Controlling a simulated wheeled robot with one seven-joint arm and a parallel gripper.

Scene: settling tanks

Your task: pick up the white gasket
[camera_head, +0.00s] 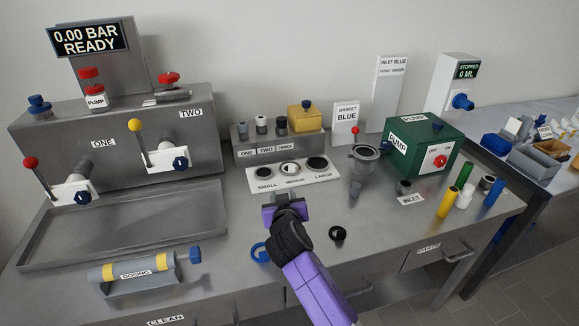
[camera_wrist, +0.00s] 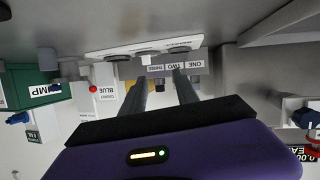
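A white board (camera_head: 332,174) marked SMALL to LARGE lies on the bench behind my gripper, with three round spots in a row. The outer two look dark. My gripper (camera_head: 284,203) is above the bench, in front of the board and apart from it. In the wrist view, which is upside down, my gripper's two grey fingers (camera_wrist: 163,88) stand apart with nothing between them. The board (camera_wrist: 145,48) shows beyond them.
A grey block (camera_head: 276,143) marked ONE, TWO, THREE stands behind the board. A metal cup (camera_head: 365,158) and green pump box (camera_head: 424,146) are to the right. Bench space in front is mostly clear.

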